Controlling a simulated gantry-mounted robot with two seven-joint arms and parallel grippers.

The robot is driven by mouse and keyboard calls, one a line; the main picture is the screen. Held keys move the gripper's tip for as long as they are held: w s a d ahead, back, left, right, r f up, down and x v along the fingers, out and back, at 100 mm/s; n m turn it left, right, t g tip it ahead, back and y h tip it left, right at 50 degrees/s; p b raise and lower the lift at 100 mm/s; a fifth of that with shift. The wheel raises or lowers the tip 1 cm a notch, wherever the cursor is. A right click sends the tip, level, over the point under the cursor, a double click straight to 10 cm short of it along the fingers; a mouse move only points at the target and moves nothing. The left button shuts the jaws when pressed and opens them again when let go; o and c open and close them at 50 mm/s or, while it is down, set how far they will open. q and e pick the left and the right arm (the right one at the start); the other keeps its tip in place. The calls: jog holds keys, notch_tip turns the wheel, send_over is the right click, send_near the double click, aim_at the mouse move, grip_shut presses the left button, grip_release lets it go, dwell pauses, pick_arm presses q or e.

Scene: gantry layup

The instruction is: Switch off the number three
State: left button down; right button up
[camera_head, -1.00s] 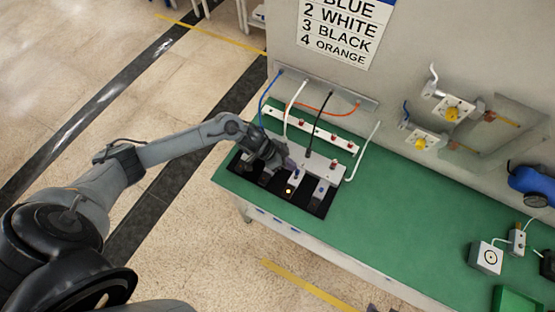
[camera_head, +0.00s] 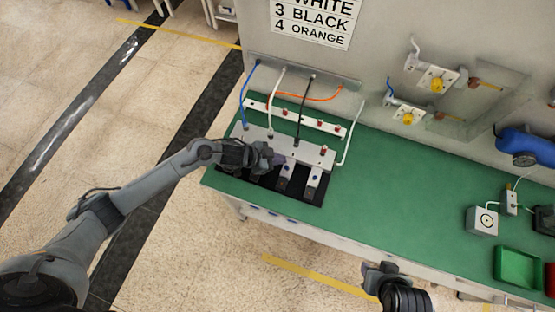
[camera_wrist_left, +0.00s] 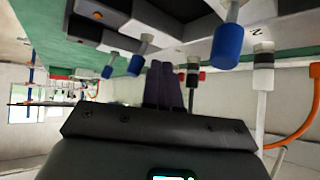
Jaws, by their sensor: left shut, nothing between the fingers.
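The sign (camera_head: 312,22) pairs number 3 with black and 4 with orange. The black cable (camera_head: 299,110) drops to the grey power strip (camera_head: 318,154) on the bench. Below the strip, switch modules with blue parts, such as one module (camera_head: 313,183), sit in a black tray (camera_head: 262,186). My left gripper (camera_head: 279,159) is over the strip's front edge, partly hiding the left modules. In the wrist view its dark fingers (camera_wrist_left: 164,86) are shut and empty, among blue knobs (camera_wrist_left: 228,46). An orange light (camera_wrist_left: 97,15) shows there. My right gripper (camera_head: 375,276) is low in the head view.
A white rail (camera_head: 295,117) with red parts lies behind the strip. White, blue and orange cables run to the wall. The green bench (camera_head: 390,190) is clear to the right, up to a white box (camera_head: 482,221) and a green bin (camera_head: 518,267).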

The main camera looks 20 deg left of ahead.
pick_arm(q)
jog(key=shift+w+f, duration=0.2)
jog(key=shift+w, duration=0.2)
pick_arm(e)
jog(key=shift+f, duration=0.2)
jog(key=shift+d, duration=0.15)
pick_arm(q)
jog(key=shift+w+a+r, duration=0.25)
jog(key=shift+a, duration=0.2)
jog(key=w+a+v, duration=0.1)
jog(key=v, duration=1)
jog(key=shift+w+a+f+p, duration=0.2)
jog(key=shift+w+a+p, duration=0.15)
jog(key=shift+p, duration=0.1)
pick_arm(e)
jog(key=shift+w+a+r, duration=0.25)
jog(key=shift+a+r, duration=0.25)
jog(key=shift+r, duration=0.1)
